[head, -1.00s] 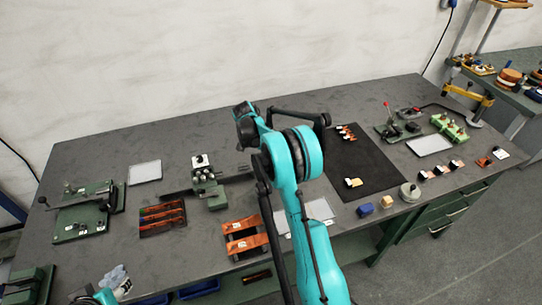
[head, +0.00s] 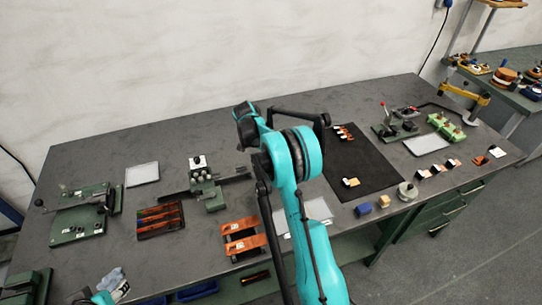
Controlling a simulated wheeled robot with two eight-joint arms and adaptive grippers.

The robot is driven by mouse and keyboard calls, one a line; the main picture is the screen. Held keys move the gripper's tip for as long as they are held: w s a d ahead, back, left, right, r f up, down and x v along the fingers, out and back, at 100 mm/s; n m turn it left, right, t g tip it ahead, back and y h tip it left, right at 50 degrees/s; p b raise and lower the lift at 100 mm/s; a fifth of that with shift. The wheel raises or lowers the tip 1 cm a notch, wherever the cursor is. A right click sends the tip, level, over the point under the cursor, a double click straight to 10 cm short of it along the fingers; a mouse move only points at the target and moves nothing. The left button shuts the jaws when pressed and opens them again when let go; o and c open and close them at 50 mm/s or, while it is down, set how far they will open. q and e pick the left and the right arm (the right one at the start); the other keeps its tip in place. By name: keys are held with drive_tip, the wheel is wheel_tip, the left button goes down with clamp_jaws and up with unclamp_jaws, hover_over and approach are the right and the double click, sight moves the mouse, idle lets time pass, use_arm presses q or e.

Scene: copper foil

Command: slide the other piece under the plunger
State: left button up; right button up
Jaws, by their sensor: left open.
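A small press with a red-knobbed lever (head: 394,127) stands at the back right of the bench; I cannot make out its plunger or what lies under it. Small black, white and orange pieces lie in a group (head: 344,132) on the dark mat (head: 365,160), with one more piece (head: 351,182) nearer its front. Several similar pieces (head: 437,170) line the bench's right front. My left gripper (head: 116,283) is open at the bottom left, partly cut off, well away from these pieces. My right arm rises through the middle; its gripper cannot be made out.
A green fixture (head: 82,212) stands at the left. A grey and green device (head: 205,187) stands left of my right arm. The back left of the bench is clear.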

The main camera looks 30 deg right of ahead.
drive_tip(key=shift+s+d, duration=0.1)
drive_tip(key=shift+d, duration=0.3)
idle(0.4)
drive_tip(key=shift+f, duration=0.15)
idle(0.5)
idle(0.4)
drive_tip(key=o, duration=0.7)
drive_tip(key=shift+r+p, duration=0.65)
drive_tip(key=shift+r, duration=0.9)
